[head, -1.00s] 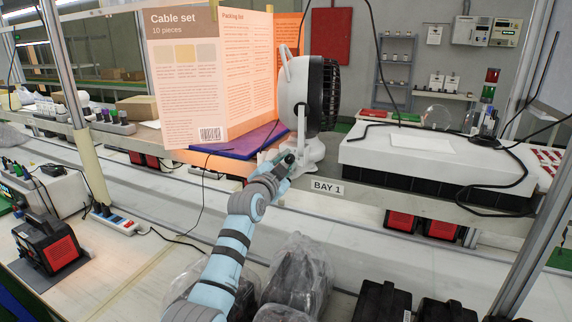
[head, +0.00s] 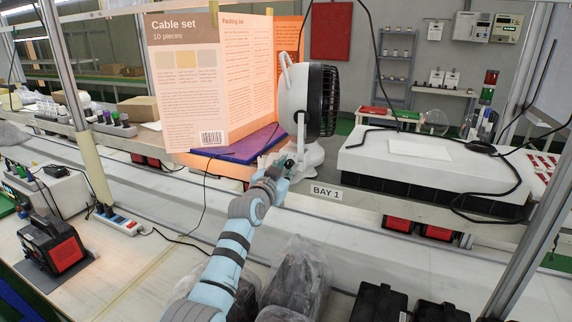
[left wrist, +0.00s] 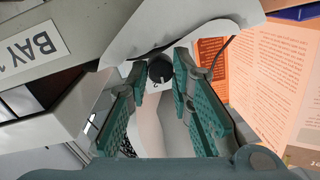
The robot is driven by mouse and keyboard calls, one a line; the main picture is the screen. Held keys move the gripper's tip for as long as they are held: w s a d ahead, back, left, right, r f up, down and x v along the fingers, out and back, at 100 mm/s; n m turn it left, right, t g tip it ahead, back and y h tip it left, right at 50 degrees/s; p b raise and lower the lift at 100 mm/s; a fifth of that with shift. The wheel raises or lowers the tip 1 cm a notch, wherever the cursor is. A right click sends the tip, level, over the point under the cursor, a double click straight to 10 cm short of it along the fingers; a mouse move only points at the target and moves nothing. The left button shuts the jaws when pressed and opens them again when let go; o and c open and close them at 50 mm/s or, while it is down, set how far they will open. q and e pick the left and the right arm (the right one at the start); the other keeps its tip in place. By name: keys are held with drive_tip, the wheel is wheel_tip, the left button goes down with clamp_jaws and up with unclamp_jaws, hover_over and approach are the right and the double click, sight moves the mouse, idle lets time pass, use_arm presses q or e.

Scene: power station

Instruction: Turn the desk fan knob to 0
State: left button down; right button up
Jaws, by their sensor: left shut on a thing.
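The white desk fan (head: 292,98) with a dark grille stands on the shelf in the head view, facing right. Its white base (head: 309,155) sits near the shelf's front edge. The black round fan knob (left wrist: 160,68) shows in the left wrist view on the white base. A small dark mark is printed beside the knob; I cannot read it surely. My left gripper (head: 286,163) reaches the front of the base. In the left wrist view, its green fingers (left wrist: 159,82) are shut on the knob from both sides. My right gripper is not in view.
A standing "Cable set" leaflet (head: 185,90) and a purple-blue folder (head: 242,147) are left of the fan. A white-topped case (head: 410,158) with a black cable lies to the right. Bagged dark items (head: 298,278) stand below, near my arm.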

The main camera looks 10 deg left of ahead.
use_arm(q)
drive_tip(key=shift+n+p, duration=0.35)
drive_tip(key=shift+n, duration=0.45)
drive_tip(key=shift+f, duration=0.1)
drive_tip(key=c, duration=1.7)
unclamp_jaws()
drive_tip(key=shift+s, duration=0.1)
drive_tip(key=s, duration=0.4)
drive_tip(key=s+a, duration=0.1)
drive_tip(key=s, duration=0.7)
drive_tip(key=shift+a+r, duration=0.3)
drive_tip(key=shift+a, duration=0.1)
